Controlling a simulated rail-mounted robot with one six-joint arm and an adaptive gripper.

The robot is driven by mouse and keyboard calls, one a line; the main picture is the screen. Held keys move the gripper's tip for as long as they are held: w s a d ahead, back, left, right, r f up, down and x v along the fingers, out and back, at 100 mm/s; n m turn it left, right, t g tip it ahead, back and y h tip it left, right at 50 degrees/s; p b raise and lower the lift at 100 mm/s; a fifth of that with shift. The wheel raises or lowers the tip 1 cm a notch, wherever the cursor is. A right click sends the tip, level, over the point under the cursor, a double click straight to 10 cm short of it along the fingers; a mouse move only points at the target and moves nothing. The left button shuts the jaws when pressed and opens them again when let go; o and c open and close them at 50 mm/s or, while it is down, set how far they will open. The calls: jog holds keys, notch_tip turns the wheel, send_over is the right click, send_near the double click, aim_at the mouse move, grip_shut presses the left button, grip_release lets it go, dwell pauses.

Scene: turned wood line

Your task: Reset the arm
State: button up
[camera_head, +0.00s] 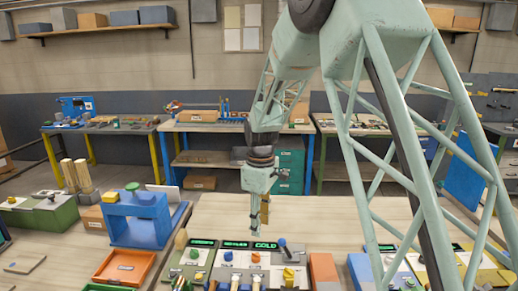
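My pale green lattice arm comes down from the top of the view. My gripper (260,215) hangs in the middle, pointing down, above the wooden worktable (330,215). A tan part shows at its fingers, and I cannot tell whether it is a finger or something held. The fingers are too small to tell open from shut. Below and in front of it, panels with green lit displays stand at the table's front, one reading GOLD (265,246).
A blue press-like frame (136,218) and an orange tray (124,267) stand at left. A green box (40,213) is farther left. The tabletop behind the panels is mostly clear. Workbenches (205,125) line the back wall.

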jog(key=s+d+r+m+t, duration=0.1)
jog(key=s+d+r+m, duration=0.2)
jog(key=s+d+r, duration=0.55)
jog(key=s+d+r+m+t, duration=0.1)
jog(key=s+d+r+m, duration=0.25)
jog(key=s+r, duration=0.9)
jog(key=s+d+r+m+t, duration=0.1)
jog(key=s+d+m, duration=0.2)
jog(key=s, duration=1.1)
jog(key=s+d+r+m, duration=0.2)
jog(key=s+d+m, duration=0.2)
jog(key=s, duration=1)
jog(key=shift+d+t+b, duration=0.3)
jog(key=shift+d+t, duration=0.1)
jog(key=shift+d, duration=0.4)
